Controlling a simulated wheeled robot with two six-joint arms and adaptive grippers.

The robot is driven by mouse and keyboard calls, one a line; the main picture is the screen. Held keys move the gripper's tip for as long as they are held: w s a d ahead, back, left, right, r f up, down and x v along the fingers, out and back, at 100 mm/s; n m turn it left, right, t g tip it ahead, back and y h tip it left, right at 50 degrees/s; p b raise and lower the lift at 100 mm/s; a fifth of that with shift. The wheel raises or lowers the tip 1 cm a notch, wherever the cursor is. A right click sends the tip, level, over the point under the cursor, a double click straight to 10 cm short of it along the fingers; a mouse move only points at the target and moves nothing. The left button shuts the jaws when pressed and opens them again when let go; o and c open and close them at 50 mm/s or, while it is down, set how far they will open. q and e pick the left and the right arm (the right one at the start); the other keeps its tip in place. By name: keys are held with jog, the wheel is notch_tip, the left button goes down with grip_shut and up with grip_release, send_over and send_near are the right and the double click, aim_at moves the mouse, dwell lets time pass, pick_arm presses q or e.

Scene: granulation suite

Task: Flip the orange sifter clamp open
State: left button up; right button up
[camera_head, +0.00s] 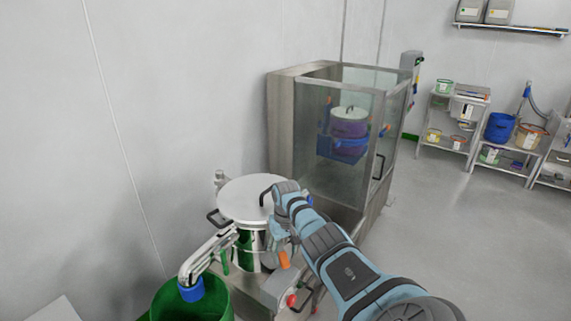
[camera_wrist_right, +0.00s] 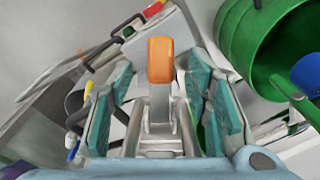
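The orange sifter clamp (camera_head: 284,259) shows in the head view low on the side of the steel sifter (camera_head: 243,200). In the right wrist view its orange end (camera_wrist_right: 160,60) and metal lever (camera_wrist_right: 160,115) lie between the teal finger pads of my right gripper (camera_wrist_right: 158,82). The pads stand apart on both sides, with a visible gap to the orange end. In the head view my right gripper (camera_head: 277,240) is at the sifter's side, partly hidden by its own arm. My left gripper is not in view.
A white outlet pipe (camera_head: 207,250) with a blue cuff (camera_head: 191,289) runs from the sifter into a green bin (camera_head: 215,306). A glass-walled steel cabinet (camera_head: 282,120) stands behind. A red knob (camera_head: 291,300) is below the clamp. Open floor lies right.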

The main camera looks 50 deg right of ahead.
aim_at(285, 262)
jog(key=shift+s+a, duration=0.1)
jog(key=shift+s, duration=0.05)
notch_tip(285, 262, up, 12)
jog(key=shift+s+a, duration=0.15)
jog(key=shift+s, duration=0.05)
jog(key=shift+c, duration=0.2)
